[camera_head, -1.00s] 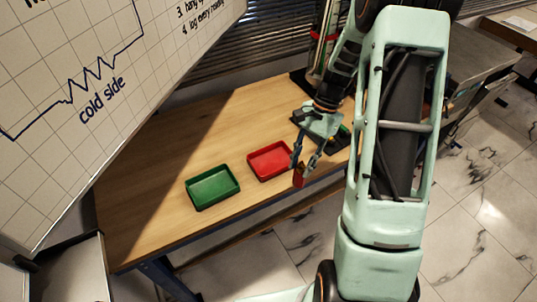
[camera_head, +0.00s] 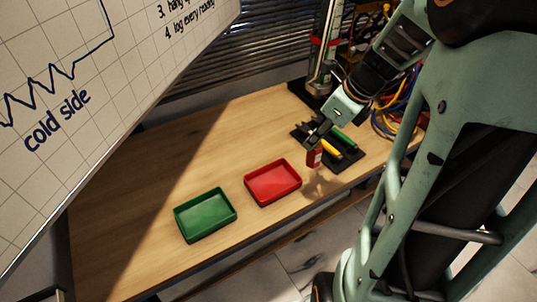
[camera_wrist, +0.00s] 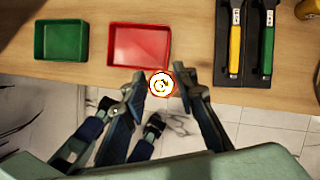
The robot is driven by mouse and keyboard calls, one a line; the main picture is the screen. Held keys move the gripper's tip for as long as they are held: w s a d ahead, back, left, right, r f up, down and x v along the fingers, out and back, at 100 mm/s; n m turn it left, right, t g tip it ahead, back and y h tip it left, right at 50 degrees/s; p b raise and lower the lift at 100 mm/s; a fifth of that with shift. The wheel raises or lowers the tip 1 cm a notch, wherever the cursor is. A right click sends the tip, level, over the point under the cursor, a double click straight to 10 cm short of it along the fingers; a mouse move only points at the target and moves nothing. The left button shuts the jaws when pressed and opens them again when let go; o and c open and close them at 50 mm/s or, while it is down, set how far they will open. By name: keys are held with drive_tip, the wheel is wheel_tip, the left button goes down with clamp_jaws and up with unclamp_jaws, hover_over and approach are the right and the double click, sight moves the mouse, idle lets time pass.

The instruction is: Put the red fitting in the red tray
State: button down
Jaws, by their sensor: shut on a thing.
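The red fitting (camera_head: 314,158) hangs from my gripper (camera_head: 316,143), which is shut on it. It is held above the table, to the right of the red tray. In the wrist view the fitting's round end (camera_wrist: 160,85) shows white with a red rim between the fingertips (camera_wrist: 158,88), just below the red tray's near right corner. The red tray (camera_head: 273,202) lies on the table and looks empty; it also shows in the wrist view (camera_wrist: 112,68).
A green tray (camera_head: 205,235) sits left of the red tray and looks empty. A dark holder (camera_head: 349,161) with yellow- and green-handled tools lies to the right. Coiled cables (camera_head: 397,115) are farther right. A whiteboard (camera_head: 110,70) stands at left. The table's left part is clear.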

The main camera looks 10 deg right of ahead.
drive_tip(key=w+a+f+b, duration=0.2)
drive_tip(key=w+a+f, duration=0.2)
drive_tip(key=a+f, duration=0.5)
drive_tip(key=shift+a+f, duration=0.4)
drive_tip(key=shift+f, duration=0.85)
drive_tip(key=shift+f, duration=0.2)
drive_tip(key=c, duration=1.5)
unclamp_jaws()
drive_tip(key=shift+s, duration=0.1)
drive_tip(key=shift+c, duration=0.2)
drive_tip(key=shift+r, duration=0.1)
